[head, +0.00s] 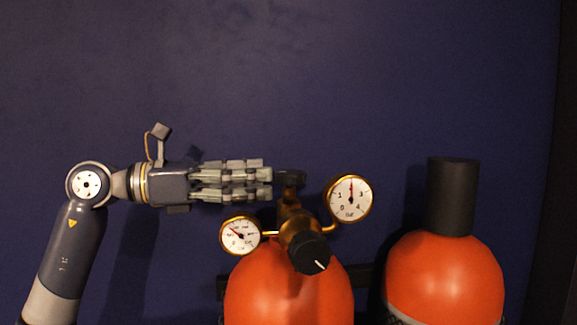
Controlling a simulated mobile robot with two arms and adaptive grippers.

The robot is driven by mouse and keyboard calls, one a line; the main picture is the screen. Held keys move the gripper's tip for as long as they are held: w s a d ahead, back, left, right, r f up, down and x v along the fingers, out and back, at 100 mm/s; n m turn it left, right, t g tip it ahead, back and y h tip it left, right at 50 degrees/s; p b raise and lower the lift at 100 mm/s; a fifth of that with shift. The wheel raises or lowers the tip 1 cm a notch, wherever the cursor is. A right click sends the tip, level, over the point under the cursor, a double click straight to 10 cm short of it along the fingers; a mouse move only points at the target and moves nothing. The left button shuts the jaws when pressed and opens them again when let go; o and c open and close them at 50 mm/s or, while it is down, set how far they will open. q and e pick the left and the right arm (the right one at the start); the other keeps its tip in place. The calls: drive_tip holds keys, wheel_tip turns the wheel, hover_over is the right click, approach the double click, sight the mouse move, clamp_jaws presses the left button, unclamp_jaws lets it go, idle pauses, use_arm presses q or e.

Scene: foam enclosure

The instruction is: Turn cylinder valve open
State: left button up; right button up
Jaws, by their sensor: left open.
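An orange gas cylinder (285,292) stands at the bottom centre with a brass regulator (298,230) on top. The dark cylinder valve knob (290,178) is at the top of the brass stem. My left gripper (270,182) reaches in level from the left, open, with its fingertips at the knob's left side. I cannot tell whether they touch it. A black regulator knob (310,253) with a white mark faces me below. The right gauge (349,199) and left gauge (240,235) flank the stem. My right gripper is not in view.
A second orange cylinder (445,275) with a black cap (453,196) stands at the right. A dark rail (363,276) runs behind the cylinders. A plain blue wall (300,70) is behind everything. The space above the valve is clear.

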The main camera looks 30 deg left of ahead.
sight(289, 171)
use_arm(q)
drive_tip(key=p+x, duration=0.1)
drive_tip(key=x, duration=0.4)
drive_tip(key=shift+w+a+r+p, duration=0.1)
drive_tip(key=shift+a+p, duration=0.05)
drive_tip(key=shift+p, duration=0.25)
drive_tip(key=shift+w+d, duration=0.45)
drive_tip(key=shift+d, duration=0.15)
drive_tip(key=shift+c, duration=0.5)
drive_tip(key=c, duration=1)
